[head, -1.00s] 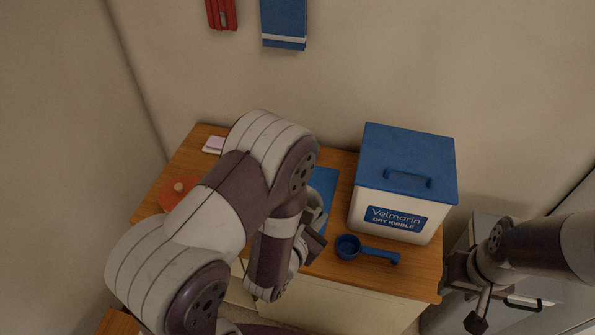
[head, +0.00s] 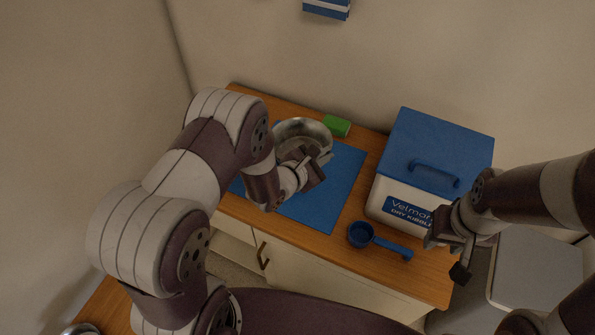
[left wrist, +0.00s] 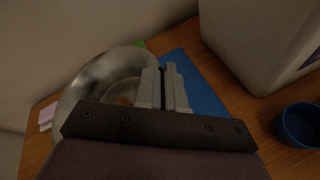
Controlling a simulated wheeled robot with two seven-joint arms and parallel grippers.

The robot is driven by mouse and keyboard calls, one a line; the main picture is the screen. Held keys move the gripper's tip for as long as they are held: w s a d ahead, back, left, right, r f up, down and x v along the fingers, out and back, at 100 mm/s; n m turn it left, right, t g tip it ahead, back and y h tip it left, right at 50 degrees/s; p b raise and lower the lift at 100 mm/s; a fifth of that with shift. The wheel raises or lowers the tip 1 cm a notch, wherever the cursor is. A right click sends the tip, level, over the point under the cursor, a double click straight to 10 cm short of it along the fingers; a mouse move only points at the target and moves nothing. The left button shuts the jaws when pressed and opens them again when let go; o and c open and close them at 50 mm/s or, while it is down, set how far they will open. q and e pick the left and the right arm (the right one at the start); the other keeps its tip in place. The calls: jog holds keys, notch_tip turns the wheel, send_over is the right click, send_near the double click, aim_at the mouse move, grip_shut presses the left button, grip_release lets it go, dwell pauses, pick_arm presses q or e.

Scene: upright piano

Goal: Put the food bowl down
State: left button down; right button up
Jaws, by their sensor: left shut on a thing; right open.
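The metal food bowl (head: 290,128) is at the back of the blue mat (head: 335,205) on the wooden top. My left gripper (head: 312,160) is shut on the bowl's near right rim. In the left wrist view the bowl (left wrist: 85,85) lies left of the closed fingers (left wrist: 165,85), with the mat (left wrist: 190,75) behind them. Whether the bowl touches the mat or is held just above it, I cannot tell. My right gripper (head: 452,252) is open and empty in front of the kibble bin.
The white kibble bin (head: 385,205) with a blue lid stands right of the mat. A blue scoop (head: 362,235) lies before it. A green block (head: 337,126) is behind the bowl. The front of the mat is clear.

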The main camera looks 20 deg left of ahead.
pick_arm(q)
notch_tip(320, 180, down, 7)
jog(key=shift+w+d+f+b, duration=0.1)
jog(key=shift+f+b, duration=0.05)
jog(key=shift+b, duration=0.6)
jog(key=c, duration=1.2)
grip_release()
jog(key=shift+c, duration=0.2)
jog(key=p+v, duration=0.2)
jog(key=v, duration=0.9)
jog(key=a+r+m+g+y, duration=0.5)
jog(key=a+r+m+g, duration=0.1)
jog(key=m, duration=0.8)
jog(key=s+r+m+g+y, duration=0.1)
jog(key=s+r+m+g, duration=0.4)
jog(key=s+m, duration=0.6)
jog(key=shift+d+r, duration=0.3)
jog(key=shift+r, duration=0.55)
